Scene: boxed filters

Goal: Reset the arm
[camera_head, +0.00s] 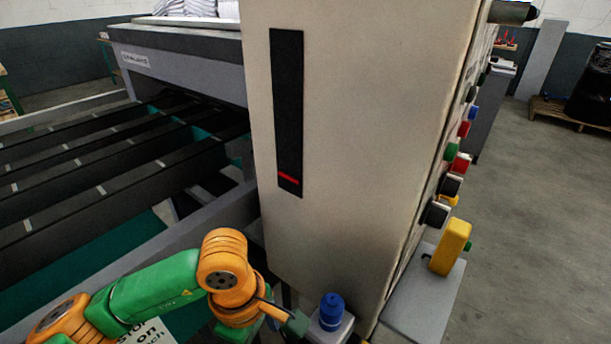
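My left arm (150,290), green with orange joints, comes in from the lower left. It bends at an orange elbow-like joint (225,265) in front of the tall beige cabinet (350,130), and the links beyond it run down toward the bottom edge. No gripper fingers of this arm can be made out. My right arm and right gripper are not in view. No boxed filter can be made out.
The cabinet's right side carries several coloured buttons (460,163). A yellow block (450,248) stands on a grey shelf (425,300). A blue knob (331,309) sits low, close to my arm. Dark rails (110,160) lie left; open floor (530,220) lies right.

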